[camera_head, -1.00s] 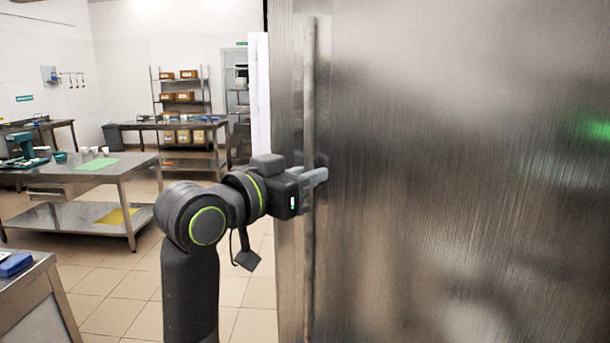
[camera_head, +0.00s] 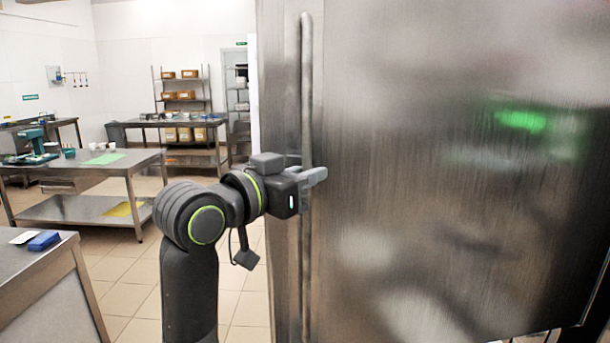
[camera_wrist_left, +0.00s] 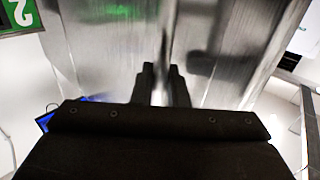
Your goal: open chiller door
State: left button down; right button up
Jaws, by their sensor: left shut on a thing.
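The chiller door (camera_head: 430,170) is a large brushed-steel panel filling the right half of the head view. Its long vertical bar handle (camera_head: 306,90) runs near the door's left edge. My left gripper (camera_head: 312,178) is at the handle about mid-height and is shut on it. In the left wrist view the two dark fingers (camera_wrist_left: 162,85) stand on either side of the handle (camera_wrist_left: 167,40), with the steel door (camera_wrist_left: 115,45) behind. The door stands at an angle, with its lower right corner in view. My right gripper does not show.
A steel counter (camera_head: 45,275) with a blue item (camera_head: 44,241) stands at the lower left. A steel worktable (camera_head: 90,170) and shelving (camera_head: 183,100) stand farther back.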

pick_arm(q)
jog(key=shift+r, duration=0.1)
jog(key=c, duration=1.7)
grip_release()
jog(key=shift+c, duration=0.2)
jog(key=shift+o, duration=1.1)
jog(key=shift+d, duration=0.15)
jog(key=b+v, duration=0.2)
jog(key=v, duration=1.5)
jog(key=shift+s+b, duration=0.15)
jog(key=shift+b, duration=0.15)
